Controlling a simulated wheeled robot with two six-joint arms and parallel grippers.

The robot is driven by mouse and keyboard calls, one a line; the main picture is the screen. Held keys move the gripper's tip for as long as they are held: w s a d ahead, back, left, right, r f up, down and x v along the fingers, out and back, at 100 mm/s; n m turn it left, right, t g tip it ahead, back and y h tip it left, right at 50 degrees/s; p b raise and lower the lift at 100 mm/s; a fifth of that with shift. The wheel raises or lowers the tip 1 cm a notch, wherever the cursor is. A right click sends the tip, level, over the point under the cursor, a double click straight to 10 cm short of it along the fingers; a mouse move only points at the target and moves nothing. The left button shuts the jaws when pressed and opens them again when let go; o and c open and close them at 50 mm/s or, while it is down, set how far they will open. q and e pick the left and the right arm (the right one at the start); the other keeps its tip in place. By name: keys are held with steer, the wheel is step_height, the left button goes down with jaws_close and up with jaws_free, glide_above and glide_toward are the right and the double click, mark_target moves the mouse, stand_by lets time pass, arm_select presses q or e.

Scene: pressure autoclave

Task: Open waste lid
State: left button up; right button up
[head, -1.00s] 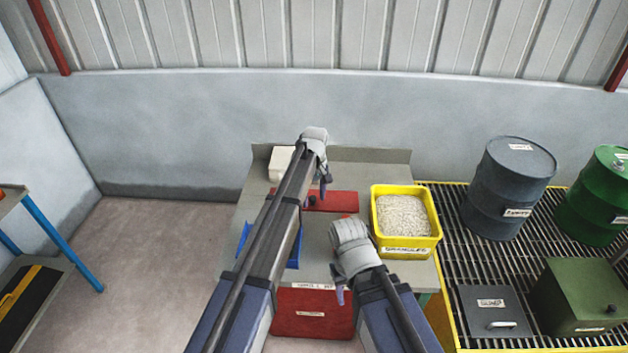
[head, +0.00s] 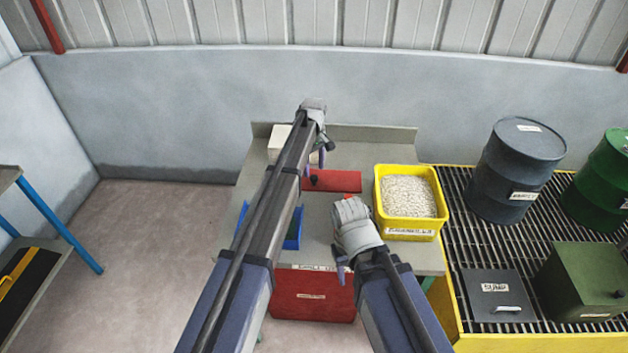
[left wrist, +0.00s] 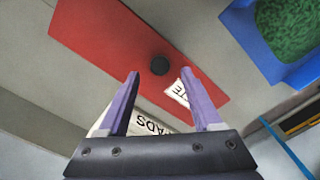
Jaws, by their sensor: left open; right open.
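The red waste lid (head: 345,182) lies flat in the grey worktop, partly behind my left arm in the head view. In the left wrist view the lid (left wrist: 105,35) has a round black knob (left wrist: 160,66) and a white label (left wrist: 179,91), partly hidden, of which "TE" shows. My left gripper (head: 322,157) is open above the lid. In the left wrist view its fingertips (left wrist: 160,73) appear on either side of the knob, with nothing held; the height gap is unclear. My right gripper (head: 342,262) is open and empty over the table's front.
A yellow granules tub (head: 408,232) stands right of the lid. A blue bin (head: 292,243) with green contents sits left, partly behind my arm. A pale box (head: 279,140) marked "PADS" is at the back. A red box (head: 312,300) is below the front edge. Drums (head: 515,170) stand right.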

mark_target(314, 177)
arm_select(q)
steer(key=shift+f+b, duration=1.3)
steer(key=shift+f, duration=0.5)
arm_select(e)
steer(key=shift+f, duration=1.85)
arm_select(q)
jaws_close()
